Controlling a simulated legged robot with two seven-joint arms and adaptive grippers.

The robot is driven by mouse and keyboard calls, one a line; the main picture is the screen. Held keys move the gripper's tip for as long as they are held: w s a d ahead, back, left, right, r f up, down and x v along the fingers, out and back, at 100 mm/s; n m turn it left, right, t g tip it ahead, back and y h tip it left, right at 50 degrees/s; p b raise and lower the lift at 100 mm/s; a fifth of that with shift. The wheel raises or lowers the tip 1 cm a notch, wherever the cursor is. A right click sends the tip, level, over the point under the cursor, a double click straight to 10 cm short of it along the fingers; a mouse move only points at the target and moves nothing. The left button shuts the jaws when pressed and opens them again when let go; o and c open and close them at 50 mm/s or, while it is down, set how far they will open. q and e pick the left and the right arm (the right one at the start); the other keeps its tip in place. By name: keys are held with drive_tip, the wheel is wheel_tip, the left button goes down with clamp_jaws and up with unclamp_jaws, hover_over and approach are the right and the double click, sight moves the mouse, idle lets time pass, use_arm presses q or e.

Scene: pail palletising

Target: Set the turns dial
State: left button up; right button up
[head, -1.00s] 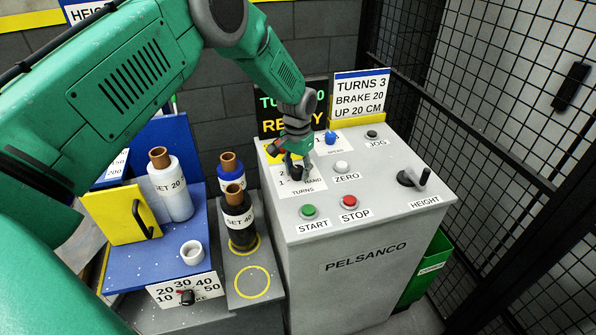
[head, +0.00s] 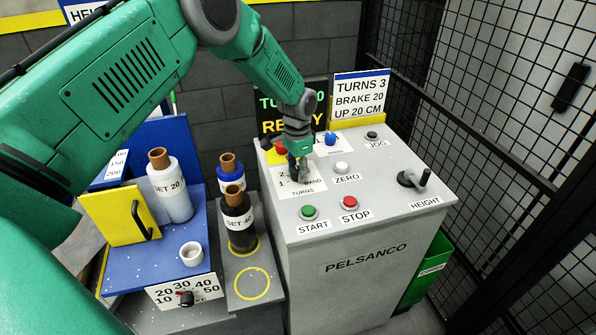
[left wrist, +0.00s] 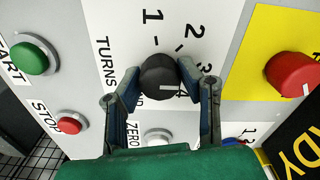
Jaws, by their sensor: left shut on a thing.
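The black turns dial (left wrist: 158,77) sits on a white plate (head: 310,186) lettered TURNS on the grey control cabinet (head: 352,240). My left gripper (head: 299,178) reaches down over it, and the fingers hide most of the dial in the head view. In the left wrist view the two fingers of my left gripper (left wrist: 160,82) are shut on opposite sides of the dial. The numbers 1, 2 and 3 show around it. A white mark on the dial shows at its lower right, but its exact setting is unclear. The card (head: 361,97) reads TURNS 3. My right gripper is out of view.
The HEIGHT crank (head: 415,179) stands at the right.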

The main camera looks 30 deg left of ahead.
sight(298, 168)
use_arm(q)
drive_tip(key=shift+w+a+r, duration=0.1)
drive_tip(key=shift+w+r, duration=0.15)
drive_tip(key=shift+w, duration=0.05)
drive_tip(key=o, duration=1.1)
drive_tip(key=shift+o, duration=0.2)
drive_tip(key=shift+s+f, duration=0.1)
drive_tip(key=shift+f, duration=0.05)
wheel_tip(298, 168, up, 12)
drive_tip(key=shift+f, duration=0.1)
